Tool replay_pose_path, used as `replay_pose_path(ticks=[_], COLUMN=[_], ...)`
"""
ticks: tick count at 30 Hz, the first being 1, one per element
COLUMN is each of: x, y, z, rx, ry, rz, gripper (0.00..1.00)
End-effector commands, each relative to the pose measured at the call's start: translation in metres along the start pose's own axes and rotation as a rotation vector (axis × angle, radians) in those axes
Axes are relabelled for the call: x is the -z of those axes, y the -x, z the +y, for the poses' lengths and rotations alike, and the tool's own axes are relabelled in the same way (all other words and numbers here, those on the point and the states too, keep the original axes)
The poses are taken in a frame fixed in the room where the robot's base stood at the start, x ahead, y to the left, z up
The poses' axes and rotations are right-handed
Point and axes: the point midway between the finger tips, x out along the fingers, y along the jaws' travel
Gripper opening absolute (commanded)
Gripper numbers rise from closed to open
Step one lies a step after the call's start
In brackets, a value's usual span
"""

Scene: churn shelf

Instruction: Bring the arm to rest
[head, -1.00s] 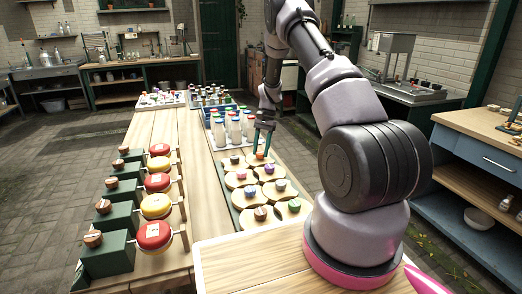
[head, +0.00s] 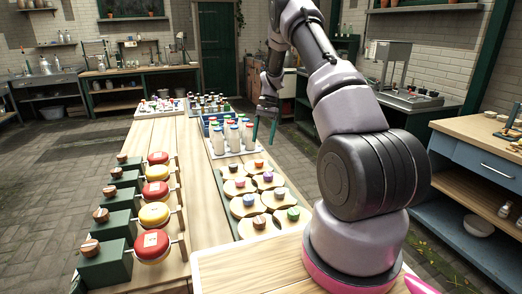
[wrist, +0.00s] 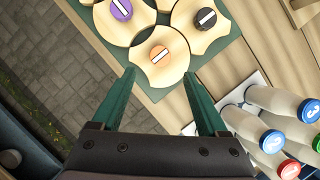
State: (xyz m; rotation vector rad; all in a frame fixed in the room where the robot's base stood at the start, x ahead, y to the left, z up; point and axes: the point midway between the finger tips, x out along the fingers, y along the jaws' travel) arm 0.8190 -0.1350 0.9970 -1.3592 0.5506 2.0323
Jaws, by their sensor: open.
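My gripper (head: 264,131) is raised over the right side of the wooden table (head: 206,188), at the far end of the round wooden boards. In the wrist view its two green fingers (wrist: 161,98) are spread apart with nothing between them. Below and ahead of the fingertips is a wooden board (wrist: 158,78) with an orange-topped piece (wrist: 160,56). The fingers look clear of the board. My arm bends up and over from its base at the front right.
White bottles with coloured caps (head: 232,138) stand in a tray close to the gripper; they also show in the wrist view (wrist: 295,107). Red and yellow round pieces on green blocks (head: 105,236) line the left side. A blue workbench (head: 478,161) stands at right.

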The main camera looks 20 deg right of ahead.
Motion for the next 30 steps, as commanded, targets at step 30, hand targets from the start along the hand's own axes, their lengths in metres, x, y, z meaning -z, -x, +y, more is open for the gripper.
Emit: replay_pose_path(ticks=[30], x=[-0.046], y=[0.087], z=[0.003], rx=[0.057], ry=[0.055], rz=[0.085], gripper=[0.76])
